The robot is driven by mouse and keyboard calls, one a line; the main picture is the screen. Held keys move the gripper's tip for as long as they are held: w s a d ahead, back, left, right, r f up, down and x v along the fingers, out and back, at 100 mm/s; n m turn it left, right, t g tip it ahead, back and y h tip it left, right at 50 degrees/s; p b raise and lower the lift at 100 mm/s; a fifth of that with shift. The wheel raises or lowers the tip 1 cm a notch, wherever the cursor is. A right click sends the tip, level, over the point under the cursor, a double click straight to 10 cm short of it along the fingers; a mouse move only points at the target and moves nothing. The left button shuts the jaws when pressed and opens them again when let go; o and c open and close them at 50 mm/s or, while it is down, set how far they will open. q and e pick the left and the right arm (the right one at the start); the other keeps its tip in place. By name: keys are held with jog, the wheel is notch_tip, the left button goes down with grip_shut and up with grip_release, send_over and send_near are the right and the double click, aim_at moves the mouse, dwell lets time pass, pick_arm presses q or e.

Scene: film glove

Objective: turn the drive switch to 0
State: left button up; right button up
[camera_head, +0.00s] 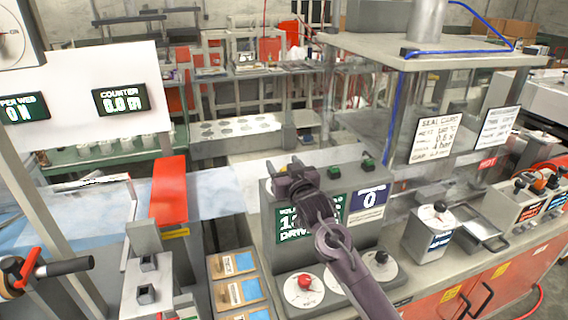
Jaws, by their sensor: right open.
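A grey control box (266,207) stands at the centre, with a green display (287,226) and a blue display (371,203) reading 0. On its lower front are a red knob (304,282) on a white dial and a dark knob (381,258) on another dial. I cannot read which of them is the drive switch, nor its setting. My right gripper (288,177) is open and empty, in front of the box's upper part, above the red knob in the picture. My right arm covers part of the green display and the space between the dials. My left gripper is not in view.
A tray of labelled cards (237,290) lies left of the box. A red block (169,190) and a red-and-black handle (50,268) are further left. Right are a grey box with a dial knob (439,208) and a switch box (519,197). Clear film (206,192) runs behind.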

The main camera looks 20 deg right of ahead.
jog(key=shift+s, duration=0.1)
jog(key=shift+c, duration=0.7)
jog(key=c, duration=0.8)
jog(key=shift+n+y, duration=0.4)
jog(key=shift+y, duration=0.3)
jog(key=n+y, duration=0.1)
jog(key=y, duration=0.1)
jog(key=n+g+y, duration=0.1)
jog(key=y, duration=0.1)
jog(key=shift+a+n, duration=0.2)
jog(key=shift+n, duration=0.2)
jog(key=n+g+y, duration=0.1)
jog(key=n+y, duration=0.1)
jog(key=y, duration=0.1)
jog(key=shift+a+g+b, duration=0.2)
jog(key=shift+g+b, duration=0.15)
jog(key=shift+g, duration=0.05)
jog(key=shift+s+a+n+g+y+b, duration=0.1)
jog(key=shift+n+g+y+b, duration=0.1)
jog(key=shift+n+g+y, duration=0.3)
jog(key=shift+s+a+n+g+y+b, duration=0.1)
jog(key=shift+n+g+y+b, duration=0.1)
jog(key=shift+n+g+y, duration=0.3)
